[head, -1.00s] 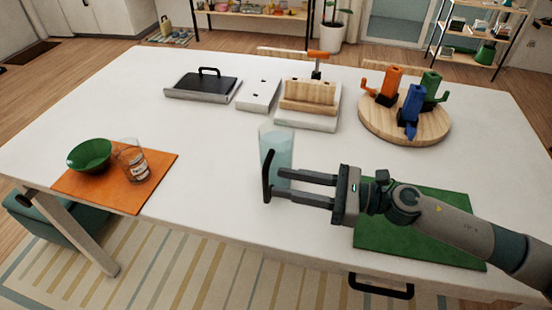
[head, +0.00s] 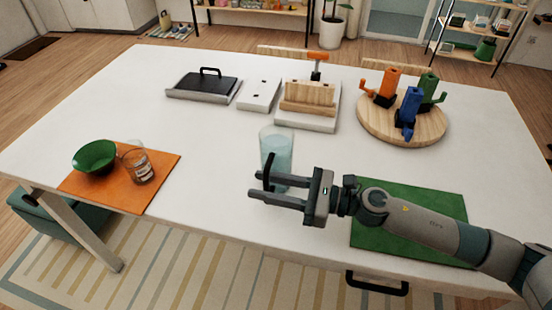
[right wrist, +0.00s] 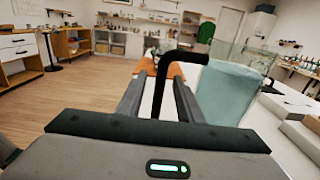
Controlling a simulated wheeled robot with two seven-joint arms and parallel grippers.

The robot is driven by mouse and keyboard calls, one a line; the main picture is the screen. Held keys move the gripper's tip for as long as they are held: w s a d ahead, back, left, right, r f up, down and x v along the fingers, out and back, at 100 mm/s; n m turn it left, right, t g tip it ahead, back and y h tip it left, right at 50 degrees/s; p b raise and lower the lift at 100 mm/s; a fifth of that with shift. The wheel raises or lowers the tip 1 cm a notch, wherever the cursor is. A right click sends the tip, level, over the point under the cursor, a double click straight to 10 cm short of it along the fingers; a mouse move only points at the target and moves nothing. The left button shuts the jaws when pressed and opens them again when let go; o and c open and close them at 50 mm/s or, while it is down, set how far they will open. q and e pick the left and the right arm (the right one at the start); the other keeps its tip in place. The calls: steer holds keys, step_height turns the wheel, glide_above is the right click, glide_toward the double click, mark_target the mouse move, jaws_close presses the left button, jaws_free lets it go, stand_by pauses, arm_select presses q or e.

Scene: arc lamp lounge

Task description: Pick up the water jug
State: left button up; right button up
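The water jug (head: 277,150) is a clear, pale blue vessel standing upright on the white table, with a black handle (head: 267,171) on its near side. In the right wrist view, the jug (right wrist: 225,95) is right of the fingers, and its handle (right wrist: 180,57) comes down between them. My right gripper (head: 260,188) is open, its fingers on either side of the handle, with gaps showing beside it. The lower part of the handle is hidden behind a finger. My left gripper is not in view.
A green mat (head: 415,205) lies under my right arm. An orange mat (head: 125,196) with a green bowl (head: 94,158) and a glass (head: 138,166) is at left. The table's middle left is clear.

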stand_by(0.3)
jaws_close()
stand_by(1.2)
steer(key=shift+r, duration=0.1)
